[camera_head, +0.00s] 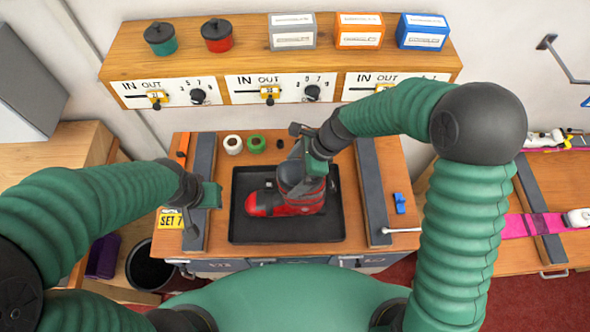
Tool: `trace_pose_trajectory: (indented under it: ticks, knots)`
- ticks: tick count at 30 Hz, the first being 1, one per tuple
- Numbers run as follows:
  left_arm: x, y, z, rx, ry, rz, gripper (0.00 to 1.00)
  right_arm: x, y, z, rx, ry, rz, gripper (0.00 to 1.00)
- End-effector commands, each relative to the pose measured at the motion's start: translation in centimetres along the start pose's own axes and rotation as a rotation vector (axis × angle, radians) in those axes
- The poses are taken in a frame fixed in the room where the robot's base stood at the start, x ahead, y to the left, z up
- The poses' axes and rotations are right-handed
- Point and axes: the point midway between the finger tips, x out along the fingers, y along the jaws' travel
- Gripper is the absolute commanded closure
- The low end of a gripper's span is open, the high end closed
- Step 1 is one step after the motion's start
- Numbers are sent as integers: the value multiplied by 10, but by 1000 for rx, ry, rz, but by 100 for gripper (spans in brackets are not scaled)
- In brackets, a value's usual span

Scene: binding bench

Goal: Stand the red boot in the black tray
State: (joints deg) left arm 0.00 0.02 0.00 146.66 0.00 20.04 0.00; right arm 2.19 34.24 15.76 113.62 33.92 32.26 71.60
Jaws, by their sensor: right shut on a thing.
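The red boot (268,204) has a red toe pointing left and a dark upper part. It looks upright over the middle of the black tray (245,232), which lies on the wooden bench. I cannot tell whether its sole touches the tray floor. My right gripper (308,172) comes in from above right and is shut on the boot's top, hiding part of it. My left gripper (212,196) is left of the tray, over the left dark rail, apart from the boot. Whether its fingers are open is unclear.
Dark rails (373,192) flank the tray. Tape rolls (256,144) lie behind it, and a blue clip (400,203) lies to the right. A shelf (130,60) with pots and boxes stands behind. A black bin (150,268) is at lower left.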

Motion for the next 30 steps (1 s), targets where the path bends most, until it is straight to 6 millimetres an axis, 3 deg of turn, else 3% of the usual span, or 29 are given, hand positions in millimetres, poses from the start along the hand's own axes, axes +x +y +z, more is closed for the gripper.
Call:
trace_pose_trajectory:
  ticks: [7, 8, 9, 22, 30]
  knots:
    - [2, 0, 0, 0, 0, 0, 64, 2, 0, -1, 1, 0, 0, 81]
    - [2, 0, 1, 0, 0, 0, 64, 3, 0, -2, 2, 2, 2, 7]
    - [1, 0, 0, 0, 0, 0, 64, 2, 0, -2, 2, 2, 2, 2]
    - [2, 0, 1, 0, 0, 0, 64, -6, -1, -1, 2, 1, 0, 0]
    - [12, 0, 3, 0, 0, 0, 64, -71, -2, -2, 1, 1, -5, 0]
